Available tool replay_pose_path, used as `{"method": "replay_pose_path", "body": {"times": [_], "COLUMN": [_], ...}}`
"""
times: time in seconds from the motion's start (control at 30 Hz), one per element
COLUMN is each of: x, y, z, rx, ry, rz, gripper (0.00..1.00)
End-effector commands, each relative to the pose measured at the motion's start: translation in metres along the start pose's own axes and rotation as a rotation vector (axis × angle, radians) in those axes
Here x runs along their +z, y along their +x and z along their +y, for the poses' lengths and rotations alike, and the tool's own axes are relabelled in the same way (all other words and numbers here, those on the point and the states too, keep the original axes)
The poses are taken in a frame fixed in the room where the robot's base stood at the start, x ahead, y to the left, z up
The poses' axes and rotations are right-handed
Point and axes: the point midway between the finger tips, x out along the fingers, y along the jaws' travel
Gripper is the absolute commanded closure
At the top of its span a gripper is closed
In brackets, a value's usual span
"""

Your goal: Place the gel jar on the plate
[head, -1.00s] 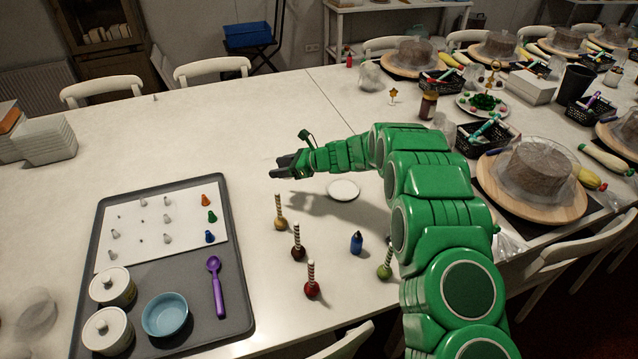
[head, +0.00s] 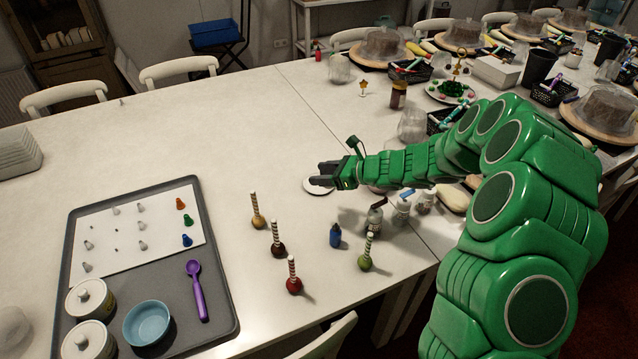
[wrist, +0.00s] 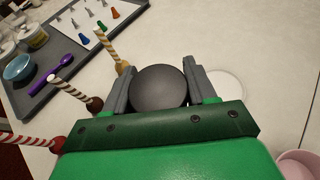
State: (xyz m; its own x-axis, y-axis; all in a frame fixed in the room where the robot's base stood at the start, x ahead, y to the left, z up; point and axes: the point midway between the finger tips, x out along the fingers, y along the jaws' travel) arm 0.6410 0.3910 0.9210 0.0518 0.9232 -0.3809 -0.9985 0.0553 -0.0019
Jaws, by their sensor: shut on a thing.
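My gripper (head: 322,176) is shut on the gel jar; in the wrist view its round dark top (wrist: 158,87) sits between the two grey fingers (wrist: 156,76). In the head view the jar cannot be told apart from the dark fingers. The small white round plate (head: 313,187) lies on the table, and the fingers overlap it in the head view. In the wrist view the plate (wrist: 227,84) shows just right of the right finger, partly covered by it. Nothing is seen lying on its visible part. The jar's height above the table cannot be told.
A grey tray (head: 222,290) with tools is at left. The table behind the plate is mostly clear.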

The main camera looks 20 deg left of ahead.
Motion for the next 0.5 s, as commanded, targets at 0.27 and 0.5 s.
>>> {"method": "replay_pose_path", "body": {"times": [0.27,0.5], "x": [-0.007,-0.011], "y": [0.011,0.031], "z": [-0.012,-0.036], "rx": [0.0,0.0], "ry": [0.003,0.0], "rz": [0.006,0.004], "gripper": [0.76,0.76]}}
